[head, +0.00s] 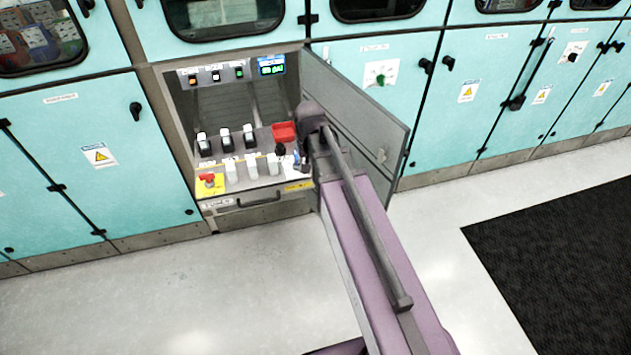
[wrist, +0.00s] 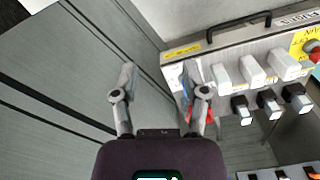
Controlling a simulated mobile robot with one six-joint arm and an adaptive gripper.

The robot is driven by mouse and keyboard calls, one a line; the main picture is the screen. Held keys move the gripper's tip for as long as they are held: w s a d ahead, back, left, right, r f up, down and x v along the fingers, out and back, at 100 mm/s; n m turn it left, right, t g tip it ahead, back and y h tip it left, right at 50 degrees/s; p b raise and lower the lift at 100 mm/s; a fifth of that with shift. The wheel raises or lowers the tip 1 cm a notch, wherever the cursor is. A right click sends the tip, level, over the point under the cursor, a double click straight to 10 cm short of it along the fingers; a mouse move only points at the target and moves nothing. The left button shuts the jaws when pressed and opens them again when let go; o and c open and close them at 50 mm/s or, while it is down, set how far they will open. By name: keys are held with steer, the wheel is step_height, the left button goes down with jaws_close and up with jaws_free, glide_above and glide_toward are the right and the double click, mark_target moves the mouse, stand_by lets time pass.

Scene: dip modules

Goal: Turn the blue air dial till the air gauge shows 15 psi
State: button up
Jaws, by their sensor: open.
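The air gauge seems to be the small blue display with green digits (head: 271,65) at the top right of the open cabinet panel in the head view. Its figures are too small to read. A small blue patch (wrist: 185,80), which may be the blue air dial, shows beside my right finger in the wrist view. That finger partly covers it, and I cannot tell whether they touch. My gripper (wrist: 160,82) is open with nothing between its fingers, over the panel's edge beside the grey door. In the head view my arm hides most of this corner.
The open grey cabinet door (head: 365,115) stands close on the right of my arm. The panel also carries a red tray (head: 284,132), several black-and-white switches (head: 225,138), white blocks (wrist: 253,70) and a red emergency button (head: 208,181). The floor in front is clear.

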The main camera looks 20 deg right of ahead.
steer(key=s+n, duration=0.1)
steer(key=s, duration=0.5)
steer(key=shift+r+n, duration=0.15)
steer(key=shift+n, duration=0.15)
steer(key=shift+s, duration=0.15)
steer(key=n+t+b, duration=0.2)
steer(key=t+b, duration=0.1)
steer(key=t, duration=0.2)
glide_toward(296, 156)
step_height(296, 156, up, 4)
steer(key=shift+s+d+f, duration=0.1)
steer(key=shift+s+f, duration=0.15)
steer(key=shift+s, duration=0.15)
steer(key=shift+f+b, duration=0.15)
steer(key=shift+b, duration=0.2)
steer(key=shift+g, duration=0.3)
steer(key=b+x, duration=1.2)
steer(key=x, duration=0.1)
steer(key=shift+w+f, duration=0.2)
